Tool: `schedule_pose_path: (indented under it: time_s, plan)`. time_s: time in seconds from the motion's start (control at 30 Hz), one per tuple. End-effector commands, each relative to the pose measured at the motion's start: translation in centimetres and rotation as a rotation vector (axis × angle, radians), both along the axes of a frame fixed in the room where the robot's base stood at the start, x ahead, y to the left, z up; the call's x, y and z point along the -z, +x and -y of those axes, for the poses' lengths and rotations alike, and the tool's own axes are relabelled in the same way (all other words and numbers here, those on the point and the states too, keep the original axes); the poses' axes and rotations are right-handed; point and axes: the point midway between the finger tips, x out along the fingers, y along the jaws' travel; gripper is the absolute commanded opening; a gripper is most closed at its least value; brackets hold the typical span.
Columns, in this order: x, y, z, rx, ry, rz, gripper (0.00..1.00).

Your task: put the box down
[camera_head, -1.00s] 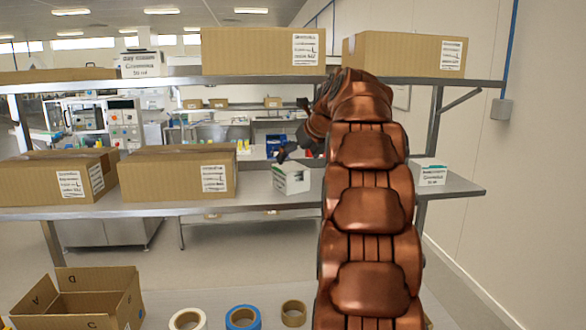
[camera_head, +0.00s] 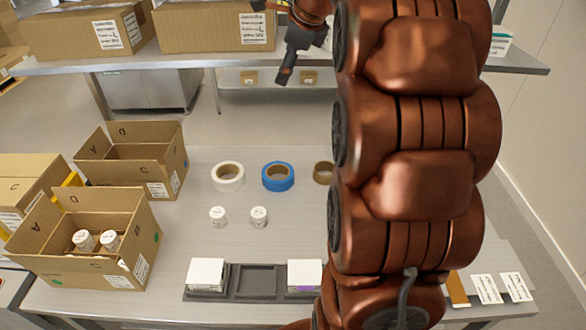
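My gripper (camera_head: 274,42) is at the top of the head view, in front of the shelf. Its two dark fingers are spread apart with nothing between them. A small white box with a green edge (camera_head: 497,43) stands at the right end of the shelf (camera_head: 180,52). On the table, two white boxes, one on the left (camera_head: 207,274) and one on the right (camera_head: 304,274), sit in the outer places of a dark grey holder (camera_head: 256,282). Its middle place is empty. My arm hides the shelf right of the gripper, so I cannot tell what stands there.
Two large cartons (camera_head: 85,32) (camera_head: 213,26) stand on the shelf. Open cartons (camera_head: 135,160) (camera_head: 85,240) stand at the table's left. White (camera_head: 228,177), blue (camera_head: 278,176) and brown (camera_head: 324,173) tape rolls and two small jars (camera_head: 218,216) (camera_head: 259,216) are on the table (camera_head: 190,240).

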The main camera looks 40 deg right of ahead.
Motion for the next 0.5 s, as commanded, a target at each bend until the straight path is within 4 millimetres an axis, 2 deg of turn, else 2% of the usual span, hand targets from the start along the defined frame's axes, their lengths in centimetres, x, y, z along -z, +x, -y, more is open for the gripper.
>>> schedule_pose_path:
  time_s: [0.03, 0.2, 0.37, 0.5]
  plan:
    - [1.2, -0.9, -2.5, -0.111, -0.035, -0.031, 1.00]
    - [5.4, -5.0, -9.1, -0.517, -0.159, -0.128, 1.00]
    - [9.3, -10.1, -14.4, -0.921, -0.258, -0.200, 1.00]
    - [12.6, -15.3, -18.1, -1.287, -0.330, -0.245, 1.00]
